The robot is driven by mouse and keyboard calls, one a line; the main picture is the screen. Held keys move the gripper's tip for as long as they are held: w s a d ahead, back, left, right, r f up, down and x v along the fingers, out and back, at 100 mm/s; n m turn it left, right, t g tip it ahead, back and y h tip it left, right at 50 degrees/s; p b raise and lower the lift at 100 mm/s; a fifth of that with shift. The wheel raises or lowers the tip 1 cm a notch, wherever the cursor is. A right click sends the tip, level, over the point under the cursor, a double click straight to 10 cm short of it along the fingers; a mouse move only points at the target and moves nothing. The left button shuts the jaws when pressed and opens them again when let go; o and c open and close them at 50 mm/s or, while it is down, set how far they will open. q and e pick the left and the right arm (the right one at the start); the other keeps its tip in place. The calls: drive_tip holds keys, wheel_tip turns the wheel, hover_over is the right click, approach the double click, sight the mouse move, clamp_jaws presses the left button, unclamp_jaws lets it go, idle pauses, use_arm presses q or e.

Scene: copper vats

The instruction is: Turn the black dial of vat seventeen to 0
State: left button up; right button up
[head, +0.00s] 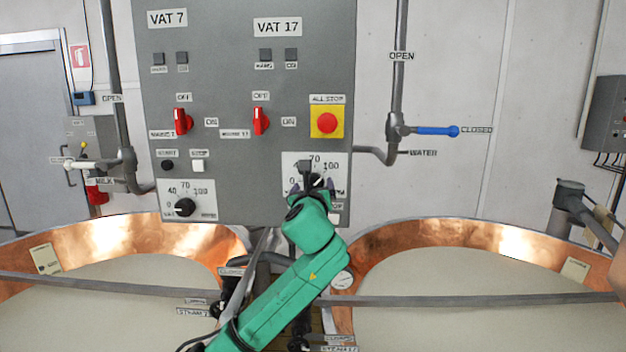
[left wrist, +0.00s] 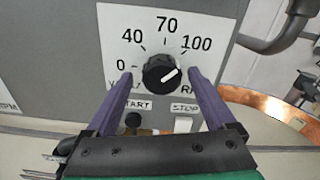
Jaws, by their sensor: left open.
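The black dial of vat seventeen (left wrist: 161,73) sits on a white scale plate (left wrist: 140,20) marked 0, 40, 70 and 100. Its white pointer line slants up and right, roughly toward 100. In the head view the dial (head: 318,181) is partly hidden by my left gripper (head: 308,180), under the VAT 17 column. In the left wrist view the purple fingers of my left gripper (left wrist: 160,78) are open, one on each side of the dial, with gaps between them and the knob. My right gripper is in neither view.
A grey panel (head: 222,90) carries red switches and a red ALL STOP button (head: 327,121). Vat 7's dial (head: 185,207) is to the left. Black START (left wrist: 133,119) and white STOP (left wrist: 183,124) buttons sit just below the dial. Copper vats (head: 440,235) and a rail (head: 480,299) stand below.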

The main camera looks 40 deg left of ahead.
use_arm(q)
drive_tip(key=shift+w+f, duration=0.1)
drive_tip(key=shift+w, duration=0.1)
drive_tip(key=shift+d, duration=0.1)
drive_tip(key=shift+c, duration=0.9)
drive_tip(key=c, duration=1.2)
